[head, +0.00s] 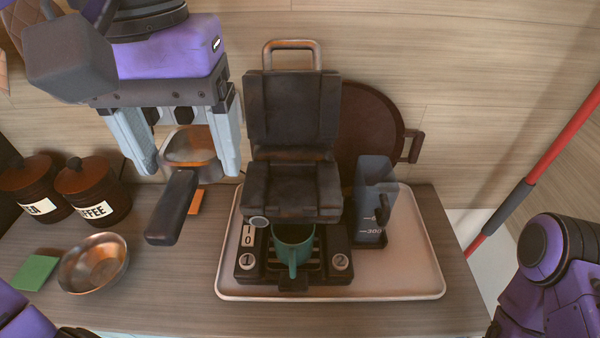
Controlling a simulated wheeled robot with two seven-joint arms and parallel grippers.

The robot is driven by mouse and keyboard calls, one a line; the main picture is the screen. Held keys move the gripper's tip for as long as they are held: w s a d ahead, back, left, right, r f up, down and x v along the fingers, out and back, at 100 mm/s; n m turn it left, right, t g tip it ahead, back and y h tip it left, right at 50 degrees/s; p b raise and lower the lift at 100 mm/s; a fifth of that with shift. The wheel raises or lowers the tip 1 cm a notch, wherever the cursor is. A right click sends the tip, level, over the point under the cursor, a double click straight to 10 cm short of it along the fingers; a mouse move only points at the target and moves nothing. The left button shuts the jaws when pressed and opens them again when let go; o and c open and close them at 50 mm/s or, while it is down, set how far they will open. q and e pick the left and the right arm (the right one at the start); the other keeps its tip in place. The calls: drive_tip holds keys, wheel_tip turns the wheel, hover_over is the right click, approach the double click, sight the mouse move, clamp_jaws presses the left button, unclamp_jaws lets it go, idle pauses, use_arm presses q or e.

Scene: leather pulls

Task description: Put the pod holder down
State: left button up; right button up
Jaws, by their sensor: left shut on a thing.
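The pod holder has a metal cup (191,146) and a long black handle (173,207) that points down and toward me. My left gripper (188,160) comes in from the upper left. Its two pale fingers are on either side of the metal cup and are shut on the pod holder. The holder appears raised above the counter, just left of the coffee machine (293,180). The machine's black lid stands open, and a teal mug (293,245) sits in its lower front. My right gripper is not in view.
The machine stands on a pale tray (400,285), with a clear water tank (373,205) at its right. A round brown board (365,125) leans behind. Canisters (93,190), a metal bowl (93,263) and a green pad (36,273) are left. Counter between bowl and tray is clear.

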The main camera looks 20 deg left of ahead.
use_arm(q)
drive_tip(key=w+d+f, duration=0.2)
drive_tip(key=w+f, duration=0.2)
drive_tip(key=w+d+f, duration=0.2)
drive_tip(key=w+f, duration=0.1)
drive_tip(key=f, duration=0.1)
drive_tip(key=w+d+f, duration=0.2)
drive_tip(key=w+f, duration=0.2)
drive_tip(key=shift+w+f+p, duration=0.15)
drive_tip(key=shift+w+p, duration=0.2)
drive_tip(key=shift+f, duration=0.25)
